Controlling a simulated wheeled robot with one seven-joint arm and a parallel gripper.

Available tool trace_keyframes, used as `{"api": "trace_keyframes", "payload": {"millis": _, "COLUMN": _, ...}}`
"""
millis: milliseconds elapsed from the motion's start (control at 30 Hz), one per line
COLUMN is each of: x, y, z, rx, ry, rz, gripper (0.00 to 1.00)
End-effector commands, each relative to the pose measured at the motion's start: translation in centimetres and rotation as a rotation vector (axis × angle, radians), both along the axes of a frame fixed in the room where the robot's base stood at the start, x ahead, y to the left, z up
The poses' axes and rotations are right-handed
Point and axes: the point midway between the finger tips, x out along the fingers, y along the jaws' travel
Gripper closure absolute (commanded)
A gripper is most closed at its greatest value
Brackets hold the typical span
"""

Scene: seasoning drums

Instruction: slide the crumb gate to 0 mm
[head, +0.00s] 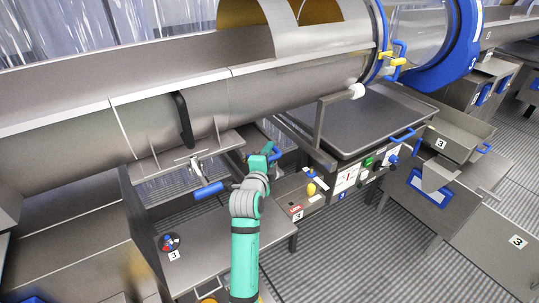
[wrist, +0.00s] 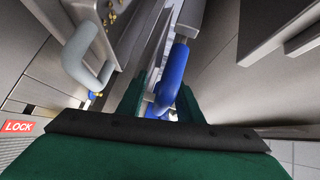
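My gripper (wrist: 160,90) is at the end of the green arm, low beside the big drum. In the wrist view its dark green fingers stand apart on either side of a blue handle (wrist: 173,72). A gap shows on the left of the handle, and the right finger is close to it; I cannot tell whether it touches. In the head view my gripper (head: 264,154) is beside this blue handle (head: 275,154), under the drum's edge. The handle looks like that of the crumb gate, but the gate plate and any scale are hidden or too small to read.
A grey looped handle (wrist: 88,55) and a red LOCK label (wrist: 18,126) are left in the wrist view. In the head view, a blue-gripped lever (head: 208,190) is left of my arm. A control panel (head: 352,177) and a wide tray (head: 365,118) lie right.

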Motion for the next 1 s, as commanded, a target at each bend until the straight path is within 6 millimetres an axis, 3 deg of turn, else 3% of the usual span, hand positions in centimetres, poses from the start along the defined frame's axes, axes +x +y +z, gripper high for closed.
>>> {"api": "trace_keyframes", "payload": {"millis": 267, "x": -0.7, "y": 0.2, "z": 0.2, "rx": -0.001, "ry": -0.003, "rz": 0.0, "gripper": 0.67}}
{"api": "trace_keyframes", "payload": {"millis": 700, "x": -8.0, "y": 1.7, "z": 1.3, "rx": 0.0, "ry": -0.004, "rz": 0.003, "gripper": 0.67}}
{"api": "trace_keyframes", "payload": {"millis": 1000, "x": -10.4, "y": 2.1, "z": 1.5, "rx": 0.0, "ry": 0.0, "rz": 0.0, "gripper": 0.67}}
